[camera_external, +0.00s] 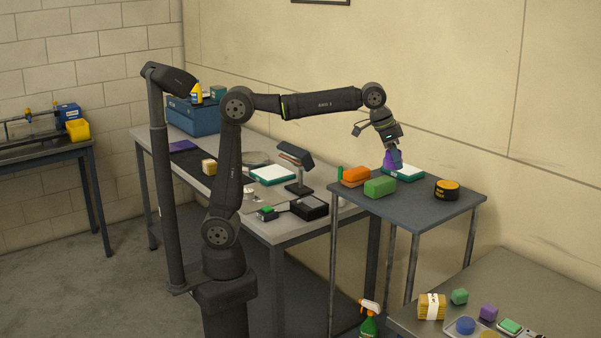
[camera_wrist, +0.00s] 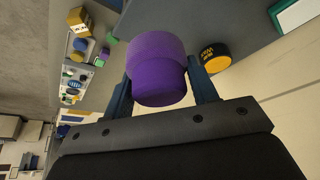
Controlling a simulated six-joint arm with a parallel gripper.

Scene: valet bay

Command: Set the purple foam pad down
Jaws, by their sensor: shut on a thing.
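The purple foam pad (camera_wrist: 158,75) is a two-tiered round purple piece, held between the two fingers of my gripper (camera_wrist: 162,92) in the wrist view. In the external view my gripper (camera_external: 394,163) is shut on the purple pad (camera_external: 389,160) above the small dark table (camera_external: 425,202). It is over or just in front of a white tray with a green rim (camera_external: 405,173). I cannot tell whether the pad touches anything below it.
On the same table are an orange block (camera_external: 355,175), a green block (camera_external: 380,187) and a black-and-yellow wax tin (camera_external: 447,189). The table's front right is clear. A lower bench at the lower right holds a yellow bundle (camera_external: 431,306) and small coloured pads.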

